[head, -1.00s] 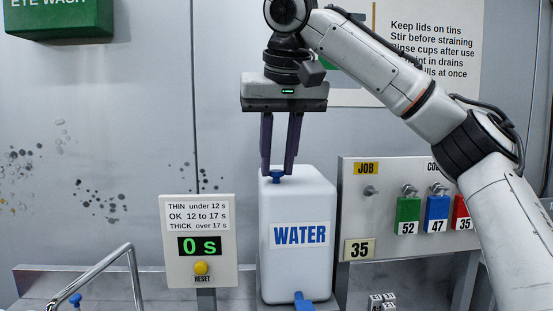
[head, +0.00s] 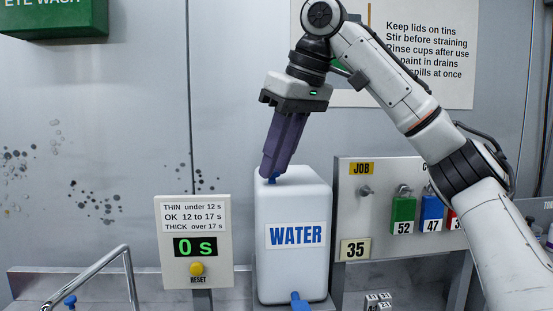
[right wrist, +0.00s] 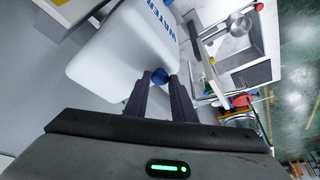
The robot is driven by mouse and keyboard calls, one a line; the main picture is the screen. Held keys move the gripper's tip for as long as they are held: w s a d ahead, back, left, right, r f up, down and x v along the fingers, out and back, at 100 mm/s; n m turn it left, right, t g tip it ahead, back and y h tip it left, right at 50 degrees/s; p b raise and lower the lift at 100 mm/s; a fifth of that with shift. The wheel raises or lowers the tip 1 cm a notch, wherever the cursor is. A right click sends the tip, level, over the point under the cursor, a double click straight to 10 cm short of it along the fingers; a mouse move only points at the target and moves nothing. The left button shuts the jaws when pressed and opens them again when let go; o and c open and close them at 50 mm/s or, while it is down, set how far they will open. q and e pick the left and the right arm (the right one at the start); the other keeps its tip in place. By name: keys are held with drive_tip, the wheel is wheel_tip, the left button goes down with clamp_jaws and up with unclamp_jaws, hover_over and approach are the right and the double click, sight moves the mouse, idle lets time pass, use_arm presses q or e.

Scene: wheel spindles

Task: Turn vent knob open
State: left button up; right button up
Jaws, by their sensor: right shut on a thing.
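A white water container (head: 293,275) labelled WATER stands in the middle of the head view. The blue vent knob (head: 273,179) is on its top, mostly hidden by my fingers. In the right wrist view the blue knob (right wrist: 159,77) shows between the fingertips, with the container (right wrist: 115,50) beyond. My right gripper (head: 270,174) comes down from above, tilted, with its purple fingers shut on the knob. A blue tap (head: 299,301) is low on the container's front. My left gripper is not in view.
A timer panel (head: 193,218) reading 0 s with a yellow reset button (head: 197,269) stands left of the container. A board (head: 374,210) with numbered coloured tags (head: 403,214) stands to the right. A metal rail (head: 92,279) is at lower left.

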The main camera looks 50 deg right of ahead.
idle(0.5)
drive_tip(key=o, duration=1)
drive_tip(key=shift+v, duration=5.2)
